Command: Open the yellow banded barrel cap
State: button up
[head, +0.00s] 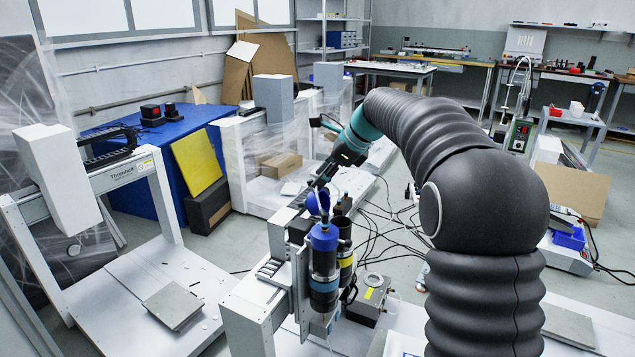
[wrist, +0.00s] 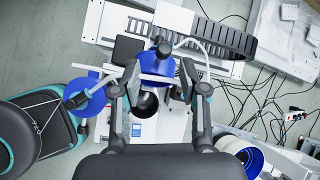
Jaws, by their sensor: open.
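The yellow banded barrel (head: 346,262) is a dark cylinder on the gantry, partly hidden behind a blue banded barrel (head: 323,268) with its blue cap on. A blue cap (head: 317,203) stands tilted up beside the yellow banded barrel's top, under my gripper (head: 322,182). In the wrist view, my open gripper (wrist: 160,72) has one finger on each side of this blue cap (wrist: 157,66). A dark round barrel mouth (wrist: 146,103) shows uncovered just below the cap. I cannot tell whether the fingers touch the cap.
A grey metal box (head: 368,298) stands right of the barrels. A black cable chain (wrist: 215,35) lies beyond the cap in the wrist view. Loose cables (head: 385,225) cross the floor. A second gantry (head: 120,185) stands at the left.

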jog(key=v, duration=0.9)
jog(key=shift+d, duration=0.1)
